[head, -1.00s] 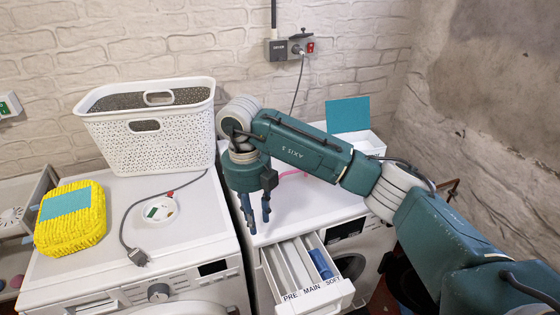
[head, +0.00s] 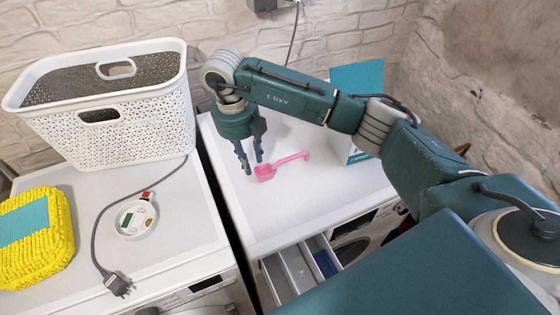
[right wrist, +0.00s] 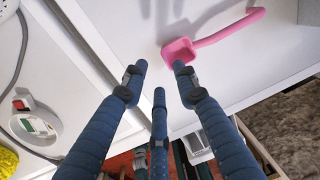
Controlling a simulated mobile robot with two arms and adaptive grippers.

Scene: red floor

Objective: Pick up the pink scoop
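The pink scoop (head: 282,166) lies on the white top of the right-hand washing machine (head: 290,205). Its bowl is at the left and its handle runs up to the right. My right gripper (head: 251,169) points down just left of the bowl in the head view. In the right wrist view its dark blue fingers (right wrist: 158,78) are apart with nothing between them. There the scoop (right wrist: 214,38) lies beyond the fingertips, to the upper right, its bowl near the right fingertip. My left gripper is not in view.
A white basket (head: 110,128), a yellow package (head: 35,238), a cable plug (head: 118,284) and a round white dish (head: 137,218) are on the left machine. A teal-and-white box (head: 357,78) stands behind the scoop. The detergent drawer (head: 300,268) is pulled out in front.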

